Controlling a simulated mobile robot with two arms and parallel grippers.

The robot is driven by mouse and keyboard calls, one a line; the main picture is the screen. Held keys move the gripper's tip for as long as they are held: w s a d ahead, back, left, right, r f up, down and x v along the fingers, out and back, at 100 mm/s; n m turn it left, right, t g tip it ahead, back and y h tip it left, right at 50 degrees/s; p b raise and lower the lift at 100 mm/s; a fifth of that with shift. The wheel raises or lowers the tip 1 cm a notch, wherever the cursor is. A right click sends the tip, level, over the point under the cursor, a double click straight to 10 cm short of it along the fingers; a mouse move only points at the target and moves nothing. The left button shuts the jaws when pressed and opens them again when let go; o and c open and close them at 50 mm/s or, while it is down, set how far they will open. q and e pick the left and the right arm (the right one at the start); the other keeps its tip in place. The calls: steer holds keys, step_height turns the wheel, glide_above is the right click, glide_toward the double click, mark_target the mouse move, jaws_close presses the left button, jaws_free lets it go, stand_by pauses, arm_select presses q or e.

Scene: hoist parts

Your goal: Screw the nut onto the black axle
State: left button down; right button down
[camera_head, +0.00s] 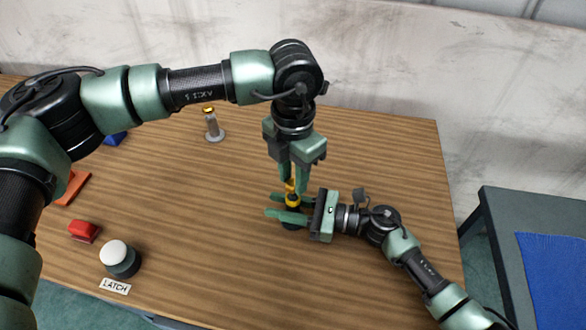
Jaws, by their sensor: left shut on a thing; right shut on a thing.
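My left gripper (292,187) comes down from above, its green fingers pointing at the table. It is shut on a small yellow piece, which looks like the nut (291,184). My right gripper (272,205) lies low and level from the right, its fingers shut around an upright dark part with a yellow band (292,200), directly below the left fingertips. The dark part looks like the black axle (292,225), standing at the table. The fingers hide much of both parts, so I cannot tell whether the nut touches the axle or is threaded on it.
A grey post with a gold top (213,128) stands behind to the left. A white-topped black button (117,257) with a LATCH label (115,286), a red block (84,231), an orange piece (75,187) and a blue piece (115,139) lie left. The wooden table (390,150) is clear at back right.

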mark_target(293, 207)
stand_by(0.5)
arm_select(q)
steer(key=shift+f, duration=0.85)
steer(key=shift+f, duration=0.55)
